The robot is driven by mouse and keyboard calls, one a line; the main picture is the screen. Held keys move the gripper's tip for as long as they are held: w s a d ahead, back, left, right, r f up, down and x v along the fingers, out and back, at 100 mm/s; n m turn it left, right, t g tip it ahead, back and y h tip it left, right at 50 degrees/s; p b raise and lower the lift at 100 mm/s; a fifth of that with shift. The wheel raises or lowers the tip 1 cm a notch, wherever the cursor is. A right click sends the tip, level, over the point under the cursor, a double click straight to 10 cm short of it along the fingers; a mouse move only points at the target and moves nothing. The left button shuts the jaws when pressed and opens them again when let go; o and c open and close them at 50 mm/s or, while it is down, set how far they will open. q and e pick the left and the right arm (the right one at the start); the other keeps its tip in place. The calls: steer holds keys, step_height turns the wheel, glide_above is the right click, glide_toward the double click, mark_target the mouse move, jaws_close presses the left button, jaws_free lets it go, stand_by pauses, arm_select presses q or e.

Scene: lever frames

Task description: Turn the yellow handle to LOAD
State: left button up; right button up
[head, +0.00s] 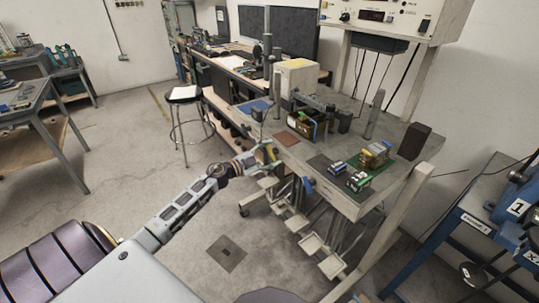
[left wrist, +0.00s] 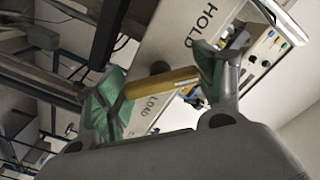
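The yellow handle (left wrist: 160,84) shows in the left wrist view as a bar lying across the gap between my fingers. A pale plate (left wrist: 180,40) behind it carries the word HOLD at upper right and LOAD at lower left, beside the handle. My left gripper (left wrist: 155,88) has green fingertips spread wide, one at each end of the visible bar. I cannot tell whether they touch it. In the head view my left gripper (head: 270,155) is at the workbench's near left edge, and the handle is hard to separate from it. My right gripper is not in view.
The workbench (head: 345,150) carries small devices, a dark block (head: 414,141) and upright posts. Several trays (head: 312,243) hang below its front edge. A stool (head: 183,95) stands to the left. Open floor (head: 120,150) lies left of my arm.

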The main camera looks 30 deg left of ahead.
arm_select(q)
steer(key=shift+c, duration=1.2)
